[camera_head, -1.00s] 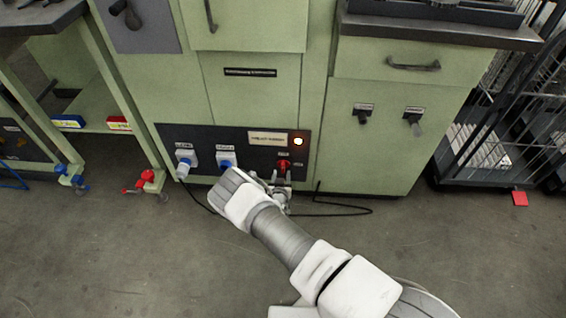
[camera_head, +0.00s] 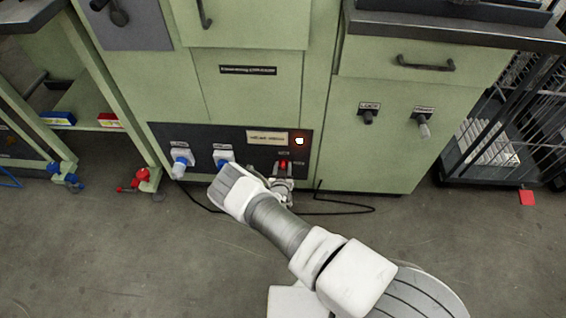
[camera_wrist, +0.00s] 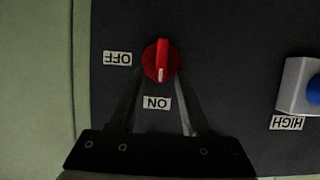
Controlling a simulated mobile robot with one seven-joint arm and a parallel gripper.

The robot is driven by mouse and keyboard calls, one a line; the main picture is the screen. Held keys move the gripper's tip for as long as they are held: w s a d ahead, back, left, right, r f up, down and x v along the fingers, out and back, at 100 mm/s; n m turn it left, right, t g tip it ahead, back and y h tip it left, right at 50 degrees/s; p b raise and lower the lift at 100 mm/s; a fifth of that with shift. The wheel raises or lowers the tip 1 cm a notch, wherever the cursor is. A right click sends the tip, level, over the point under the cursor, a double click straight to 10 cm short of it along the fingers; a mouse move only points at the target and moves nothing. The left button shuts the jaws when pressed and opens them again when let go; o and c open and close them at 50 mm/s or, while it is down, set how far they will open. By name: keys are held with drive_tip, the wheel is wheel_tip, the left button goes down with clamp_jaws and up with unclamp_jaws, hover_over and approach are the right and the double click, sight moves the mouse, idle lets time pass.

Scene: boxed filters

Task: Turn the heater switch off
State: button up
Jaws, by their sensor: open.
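The heater switch is a red knob (camera_head: 283,165) low on the dark panel (camera_head: 232,133) of the green cabinet. In the wrist view the knob (camera_wrist: 161,60) appears large, with its white mark pointing at the upside-down ON label (camera_wrist: 157,103). The OFF label (camera_wrist: 117,58) is to its left. My gripper (camera_head: 281,184) is just in front of and below the knob. In the wrist view my gripper (camera_wrist: 160,84) is open, its dark fingers reaching up on both sides below the knob. I cannot tell whether they touch it.
A lit lamp (camera_head: 299,141) is above the knob. Two grey sockets with blue parts, one left (camera_head: 181,160) and one nearer (camera_head: 223,158), are on the same panel. A black cable (camera_head: 340,212) lies on the floor. A wire cage (camera_head: 490,150) stands at the right.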

drive_tip(key=shift+w, duration=0.15)
clamp_jaws()
idle(0.4)
